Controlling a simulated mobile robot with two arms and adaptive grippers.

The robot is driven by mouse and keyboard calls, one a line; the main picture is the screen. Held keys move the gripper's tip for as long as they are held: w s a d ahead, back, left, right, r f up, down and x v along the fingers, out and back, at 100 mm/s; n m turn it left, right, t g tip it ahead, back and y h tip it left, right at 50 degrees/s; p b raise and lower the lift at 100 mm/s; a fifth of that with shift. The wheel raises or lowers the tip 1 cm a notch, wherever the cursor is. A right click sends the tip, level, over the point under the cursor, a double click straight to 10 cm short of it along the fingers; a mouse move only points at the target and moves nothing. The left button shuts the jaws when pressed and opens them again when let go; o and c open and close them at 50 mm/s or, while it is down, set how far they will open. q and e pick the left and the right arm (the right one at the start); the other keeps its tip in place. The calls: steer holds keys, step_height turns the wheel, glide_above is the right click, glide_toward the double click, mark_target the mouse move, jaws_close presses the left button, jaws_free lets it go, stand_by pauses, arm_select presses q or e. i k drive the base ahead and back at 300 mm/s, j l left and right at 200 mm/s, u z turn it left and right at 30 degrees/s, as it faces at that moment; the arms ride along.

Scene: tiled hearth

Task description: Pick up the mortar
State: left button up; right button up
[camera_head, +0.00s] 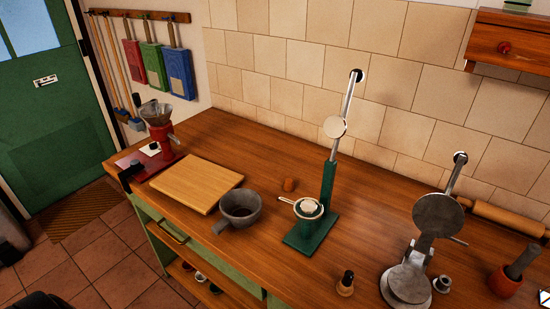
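A grey stone-like bowl (240,204) with a stubby handle or spout at its front left stands upright near the counter's front edge, just right of a wooden board. At the far right a small orange-red cup (504,284) holds a dark pestle-like rod (522,261) leaning to the right. Either could be the mortar; I cannot tell which for certain. Neither of my grippers is in view, and nothing is seen touching these vessels.
The wooden counter (290,250) also bears a cutting board (196,184), a red grinder (160,135), a green-based press (305,236), a grey metal press (407,284) and a rolling pin (508,218). A small dark-topped stamp (346,284) stands near the front.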

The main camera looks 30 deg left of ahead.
mark_target(235, 201)
steer(key=u, duration=1.15)
